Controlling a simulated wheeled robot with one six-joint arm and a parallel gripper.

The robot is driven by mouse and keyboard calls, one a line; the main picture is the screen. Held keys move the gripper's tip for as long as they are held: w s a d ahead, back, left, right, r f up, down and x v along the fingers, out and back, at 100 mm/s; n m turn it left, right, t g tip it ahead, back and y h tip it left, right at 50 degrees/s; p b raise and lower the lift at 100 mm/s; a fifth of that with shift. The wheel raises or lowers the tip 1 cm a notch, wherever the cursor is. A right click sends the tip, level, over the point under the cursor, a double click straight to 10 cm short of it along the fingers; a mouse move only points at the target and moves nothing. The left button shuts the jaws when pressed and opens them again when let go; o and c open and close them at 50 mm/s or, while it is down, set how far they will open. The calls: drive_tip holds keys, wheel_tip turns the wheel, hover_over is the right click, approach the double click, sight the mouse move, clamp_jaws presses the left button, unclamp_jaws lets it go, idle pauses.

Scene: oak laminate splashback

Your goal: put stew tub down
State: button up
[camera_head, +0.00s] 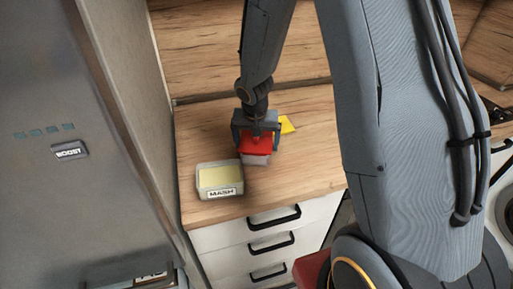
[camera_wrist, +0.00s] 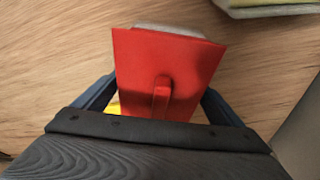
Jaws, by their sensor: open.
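A small pale tub (camera_head: 257,159) with a red lid (camera_head: 256,147) is on the wooden worktop, apparently resting on it; no label on it is readable. In the wrist view the red lid (camera_wrist: 190,60) has a raised red handle (camera_wrist: 162,92), and a pale edge of the tub (camera_wrist: 170,30) shows beyond it. My gripper (camera_head: 256,133) is directly above the lid and points down. In the wrist view its blue-grey fingers stand apart, one on each side of the lid. It is open. The contact between fingers and lid is unclear.
An open tub labelled MASH (camera_head: 220,193), with pale yellow contents, stands close at left. A yellow item (camera_head: 287,124) lies just behind my gripper on the right. The worktop (camera_head: 310,160) is clear to the right. A tall grey appliance (camera_head: 90,190) bounds the left; a wooden splashback (camera_head: 220,50) bounds the back.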

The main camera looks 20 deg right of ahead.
drive_tip(key=c, duration=1.3)
drive_tip(key=shift+r, duration=0.2)
